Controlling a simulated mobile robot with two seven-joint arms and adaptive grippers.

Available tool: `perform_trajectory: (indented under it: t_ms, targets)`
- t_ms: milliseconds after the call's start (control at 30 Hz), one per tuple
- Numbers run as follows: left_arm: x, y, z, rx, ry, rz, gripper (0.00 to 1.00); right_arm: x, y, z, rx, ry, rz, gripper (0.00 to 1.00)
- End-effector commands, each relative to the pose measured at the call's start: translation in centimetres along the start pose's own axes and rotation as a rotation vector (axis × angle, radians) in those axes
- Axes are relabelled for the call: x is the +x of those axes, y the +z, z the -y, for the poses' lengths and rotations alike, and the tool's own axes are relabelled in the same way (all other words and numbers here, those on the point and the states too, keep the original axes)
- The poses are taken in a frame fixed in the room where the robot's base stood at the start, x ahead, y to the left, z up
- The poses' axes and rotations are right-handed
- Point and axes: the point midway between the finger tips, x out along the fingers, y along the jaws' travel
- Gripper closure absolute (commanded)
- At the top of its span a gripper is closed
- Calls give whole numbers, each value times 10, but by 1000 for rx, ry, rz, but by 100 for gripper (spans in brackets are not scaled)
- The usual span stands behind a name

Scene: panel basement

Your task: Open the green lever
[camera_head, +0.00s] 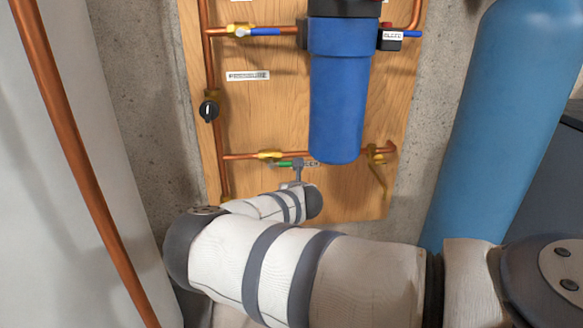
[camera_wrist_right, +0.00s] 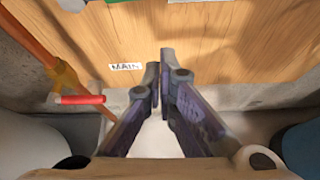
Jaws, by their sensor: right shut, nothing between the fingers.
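The green lever (camera_head: 283,164) sits on the lower copper pipe of the wooden panel in the head view, beside a brass valve (camera_head: 269,155). It lies roughly along the pipe. My right gripper (camera_head: 298,164) is at the lever's right end, and whether it touches is unclear. My right gripper also shows in the right wrist view (camera_wrist_right: 160,62), its fingers shut and empty, pointing at the panel. A small green strip shows at the top edge of that view (camera_wrist_right: 205,1), cut off. My left gripper is not in view.
A blue filter housing (camera_head: 340,95) hangs above my right gripper. A blue lever (camera_head: 264,31) and a black knob (camera_head: 208,110) are on the pipes. A large blue tank (camera_head: 500,110) stands at right. A red lever (camera_wrist_right: 80,99) and a MAIN label (camera_wrist_right: 125,67) show lower down.

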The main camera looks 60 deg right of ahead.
Motion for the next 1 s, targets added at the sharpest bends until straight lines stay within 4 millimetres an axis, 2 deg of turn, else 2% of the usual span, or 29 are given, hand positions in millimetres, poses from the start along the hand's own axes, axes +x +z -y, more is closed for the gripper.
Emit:
perform_trajectory:
  t_ms: [33, 100, 200, 333, 500, 900, 967, 1000]
  targets:
    - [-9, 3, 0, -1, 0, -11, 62, -18, 12, -3, 5, 4, 10, 100]
    - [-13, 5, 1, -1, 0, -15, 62, -35, 12, -4, 4, 5, 10, 100]
    - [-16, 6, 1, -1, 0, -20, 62, -55, 10, -5, 4, 5, 9, 100]
    - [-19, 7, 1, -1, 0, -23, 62, -72, 9, -5, 4, 5, 8, 100]
    - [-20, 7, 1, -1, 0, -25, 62, -81, 7, -5, 3, 5, 7, 100]
    - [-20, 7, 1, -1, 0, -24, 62, -80, 7, -5, 3, 4, 6, 100]
    - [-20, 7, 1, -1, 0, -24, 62, -81, 2, 0, 16, -4, -3, 100]
    - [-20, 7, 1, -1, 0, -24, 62, -81, -8, 8, 43, -22, -20, 100]
